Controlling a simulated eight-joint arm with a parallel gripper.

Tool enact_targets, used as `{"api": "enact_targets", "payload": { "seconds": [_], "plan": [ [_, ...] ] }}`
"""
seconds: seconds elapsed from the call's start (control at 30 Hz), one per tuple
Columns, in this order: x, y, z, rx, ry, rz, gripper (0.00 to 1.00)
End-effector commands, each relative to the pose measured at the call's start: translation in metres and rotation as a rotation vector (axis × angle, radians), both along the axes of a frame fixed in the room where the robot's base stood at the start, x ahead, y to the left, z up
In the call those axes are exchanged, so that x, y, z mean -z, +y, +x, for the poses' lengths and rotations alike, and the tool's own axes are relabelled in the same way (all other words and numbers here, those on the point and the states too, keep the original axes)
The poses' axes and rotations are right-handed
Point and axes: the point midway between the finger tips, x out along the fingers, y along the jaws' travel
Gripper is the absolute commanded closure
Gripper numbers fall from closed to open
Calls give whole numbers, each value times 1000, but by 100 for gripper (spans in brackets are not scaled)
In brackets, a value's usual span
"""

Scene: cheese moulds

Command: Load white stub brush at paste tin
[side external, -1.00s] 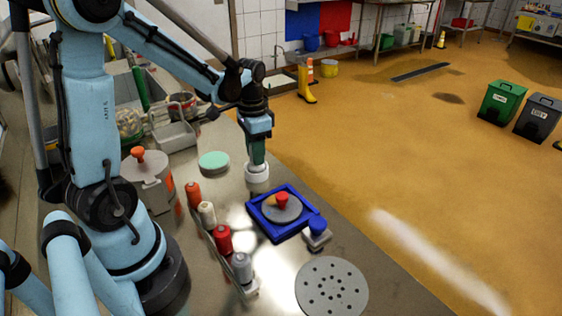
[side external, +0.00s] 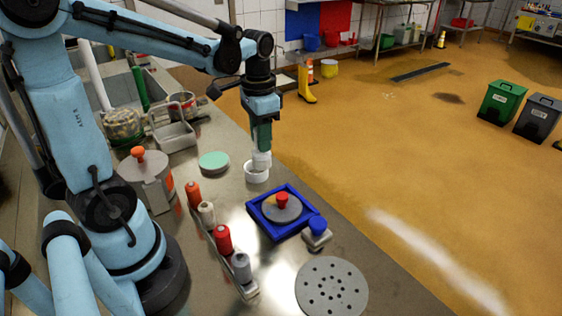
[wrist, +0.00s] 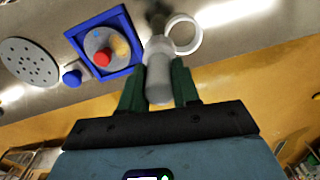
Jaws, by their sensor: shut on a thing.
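My gripper (side external: 263,140) is shut on the white stub brush (side external: 261,159), which points down. In the wrist view, the pale brush (wrist: 158,75) sits between my two green fingers, with a dark tip at its far end.
A blue square tray (side external: 264,226) with a grey disc and red knob stands close by. A rack of coloured brushes (side external: 222,241) is at front left. A blue-topped stamp (side external: 318,227), a perforated disc (side external: 331,287) and a mint-green round (side external: 214,161) lie around.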

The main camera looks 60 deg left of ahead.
Motion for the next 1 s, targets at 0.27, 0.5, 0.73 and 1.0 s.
{"api": "enact_targets", "payload": {
  "seconds": [0.27,0.5,0.73,1.0],
  "plan": [
    [-32,-54,-9,5,0,0,100],
    [-44,-69,-11,-1,0,0,100],
    [-41,-22,-10,-14,0,-1,100],
    [-32,70,-26,-14,0,-2,100]
  ]
}}
